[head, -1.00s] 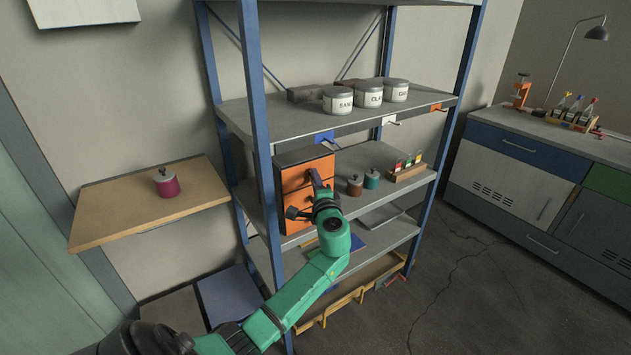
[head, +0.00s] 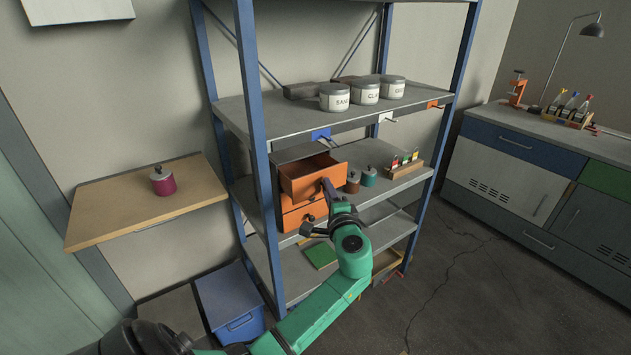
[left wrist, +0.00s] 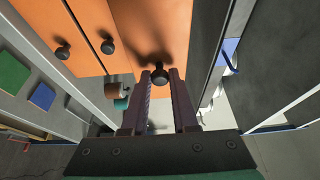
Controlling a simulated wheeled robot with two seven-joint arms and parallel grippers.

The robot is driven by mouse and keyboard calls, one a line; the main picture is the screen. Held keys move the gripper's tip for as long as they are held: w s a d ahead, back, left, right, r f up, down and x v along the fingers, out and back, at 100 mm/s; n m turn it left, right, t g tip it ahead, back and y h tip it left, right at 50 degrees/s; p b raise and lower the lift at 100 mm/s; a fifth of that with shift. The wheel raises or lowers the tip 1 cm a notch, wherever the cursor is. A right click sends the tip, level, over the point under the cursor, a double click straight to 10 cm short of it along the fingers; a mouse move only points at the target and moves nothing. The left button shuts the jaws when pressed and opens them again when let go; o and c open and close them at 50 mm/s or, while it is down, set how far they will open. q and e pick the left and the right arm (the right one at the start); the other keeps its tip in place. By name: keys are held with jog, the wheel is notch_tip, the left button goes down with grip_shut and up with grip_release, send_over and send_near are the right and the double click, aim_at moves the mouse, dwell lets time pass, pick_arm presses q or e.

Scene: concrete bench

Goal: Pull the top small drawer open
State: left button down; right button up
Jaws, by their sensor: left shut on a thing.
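The top small drawer (head: 312,191) is orange and stands pulled out of its dark cabinet (head: 298,153) on the shelf unit; its empty-looking inside shows from above. My left gripper (head: 325,184) is at the front of this drawer, shut on its knob, which the fingers mostly hide. In the left wrist view the two fingers (left wrist: 166,76) point at the orange drawer front (left wrist: 150,30). Two lower orange drawers (head: 292,201) are in; their dark knobs (left wrist: 107,46) show in the left wrist view. My right gripper is not in view.
On the same shelf, a brown jar (head: 353,184), a teal jar (head: 369,178) and a small rack (head: 404,168) stand right of the drawer. White labelled jars (head: 365,93) stand on the shelf above. A blue post (head: 257,130) rises left of the cabinet. Floor is clear at right.

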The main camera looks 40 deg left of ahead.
pick_arm(q)
jog(key=d, duration=0.1)
jog(key=s+d, duration=0.1)
jog(key=d, duration=0.3)
jog(key=shift+s, duration=0.25)
jog(key=c, duration=0.7)
grip_release()
jog(key=shift+a, duration=0.1)
jog(key=b+v, duration=0.3)
jog(key=v, duration=1.1)
jog(key=shift+s+d, duration=0.2)
